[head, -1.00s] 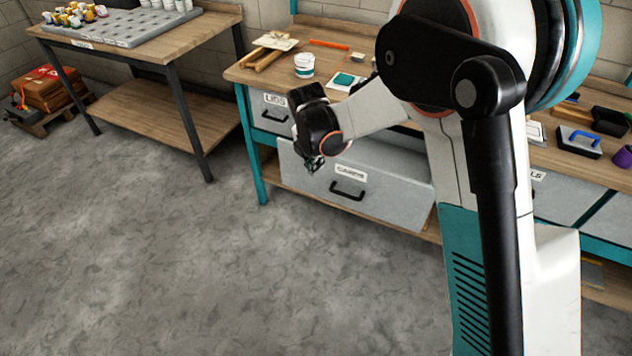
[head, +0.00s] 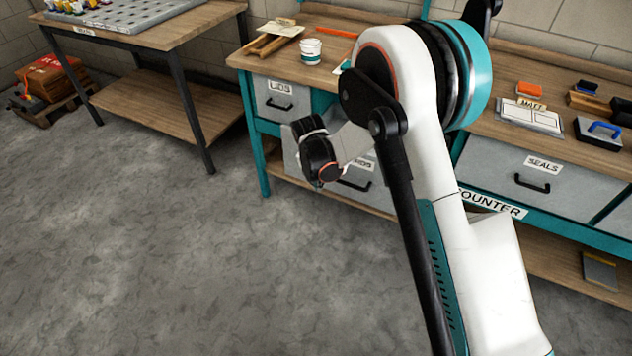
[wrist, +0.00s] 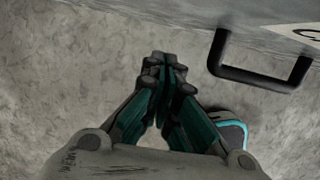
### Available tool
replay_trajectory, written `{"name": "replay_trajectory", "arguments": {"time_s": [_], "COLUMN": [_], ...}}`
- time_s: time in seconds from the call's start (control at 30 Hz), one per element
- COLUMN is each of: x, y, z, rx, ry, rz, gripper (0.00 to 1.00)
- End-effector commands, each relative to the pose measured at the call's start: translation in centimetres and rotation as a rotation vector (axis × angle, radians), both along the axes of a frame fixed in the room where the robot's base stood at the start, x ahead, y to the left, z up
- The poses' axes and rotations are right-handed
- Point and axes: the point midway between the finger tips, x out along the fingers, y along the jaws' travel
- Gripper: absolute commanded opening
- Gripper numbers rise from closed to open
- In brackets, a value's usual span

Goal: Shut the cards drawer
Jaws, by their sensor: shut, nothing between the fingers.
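The cards drawer (head: 375,191) is a grey front with a black handle, standing out from the bench in the head view. My arm hides part of its front and its label. In the wrist view, the drawer front (wrist: 180,12) crosses the top right, with its black handle (wrist: 258,82) below and a corner of the white label. My gripper (head: 319,186) is in front of the drawer's left part. In the wrist view its fingers (wrist: 165,62) are closed together and empty, left of the handle and apart from it. Whether the fingertips touch the front is unclear.
The lids drawer (head: 280,100) and seals drawer (head: 525,172) are in the same bench. A white tub (head: 310,52) and tools stand on the bench top (head: 480,115). Another wooden table (head: 170,35) is at the left. The grey floor (head: 170,270) in front is clear.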

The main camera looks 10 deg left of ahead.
Motion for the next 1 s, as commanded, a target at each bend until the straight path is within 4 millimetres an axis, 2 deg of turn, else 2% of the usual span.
{"name": "replay_trajectory", "arguments": {"time_s": [0.1,0.23,0.77,0.87,1.0], "x": [1.4,2.3,2.9,3.9,6.4], "y": [-0.6,-0.9,-1.0,-1.1,-1.3], "z": [-0.1,0.0,0.2,0.2,0.2], "rx": [0.0,0.0,0.001,-0.001,0.0], "ry": [0.001,0.001,0.001,0.0,0.0], "rz": [-0.001,-0.001,-0.001,-0.001,-0.002], "gripper": [0.0,0.0,0.0,0.0,0.0]}}
